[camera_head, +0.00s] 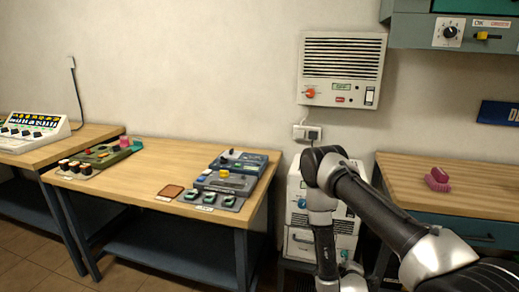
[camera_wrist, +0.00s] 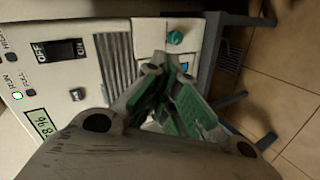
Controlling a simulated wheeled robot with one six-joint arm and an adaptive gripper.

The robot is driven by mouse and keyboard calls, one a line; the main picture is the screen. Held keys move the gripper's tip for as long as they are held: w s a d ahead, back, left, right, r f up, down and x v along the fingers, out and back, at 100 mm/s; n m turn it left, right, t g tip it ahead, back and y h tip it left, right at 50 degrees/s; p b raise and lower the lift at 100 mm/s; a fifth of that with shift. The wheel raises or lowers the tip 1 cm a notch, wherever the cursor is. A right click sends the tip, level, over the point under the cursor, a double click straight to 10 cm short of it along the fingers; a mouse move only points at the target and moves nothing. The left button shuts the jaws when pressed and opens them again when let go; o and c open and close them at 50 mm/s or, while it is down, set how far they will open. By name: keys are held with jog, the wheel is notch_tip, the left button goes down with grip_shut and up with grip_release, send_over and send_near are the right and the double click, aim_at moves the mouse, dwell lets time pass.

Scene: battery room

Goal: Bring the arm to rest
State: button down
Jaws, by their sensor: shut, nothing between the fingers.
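My arm (camera_head: 385,215) is dark grey and black. In the head view it reaches in from the lower right, bends at a raised elbow in front of a white cabinet (camera_head: 299,190), and its forearm hangs down to the bottom edge. My gripper is out of sight there. In the wrist view my gripper (camera_wrist: 172,85) has grey fingers with green pads; it is shut and empty. Behind it is a white panel (camera_wrist: 75,85) with an OFF/ON rocker switch (camera_wrist: 60,50), small lights and a green display (camera_wrist: 40,122).
A wooden bench (camera_head: 140,180) at left carries device panels (camera_head: 228,175) near its right end. Another bench (camera_head: 455,200) with a pink object (camera_head: 437,180) stands at right, beside my arm. A vented wall unit (camera_head: 342,68) hangs above. Tiled floor (camera_wrist: 285,90) shows in the wrist view.

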jog(key=s+a+f+m+g+y, duration=0.2)
jog(key=s+f+m+g, duration=0.1)
jog(key=s+f+g, duration=0.25)
jog(key=s+a+r+m+g+y, duration=0.2)
jog(key=s+a+r+m+g, duration=0.2)
jog(key=s+r+g, duration=0.15)
jog(key=s+d+r+m+t, duration=0.1)
jog(key=s+r, duration=0.4)
jog(key=r, duration=1.2)
jog(key=s+d+r+m+t, duration=0.1)
jog(key=s+r, duration=0.4)
jog(key=r, duration=1.2)
jog(key=s+d+r+m+t, duration=0.1)
jog(key=s+r, duration=0.5)
jog(key=r, duration=1)
jog(key=shift+d+r+m+t+y, duration=0.3)
jog(key=shift+d+r+m, duration=0.15)
jog(key=shift+d, duration=0.75)
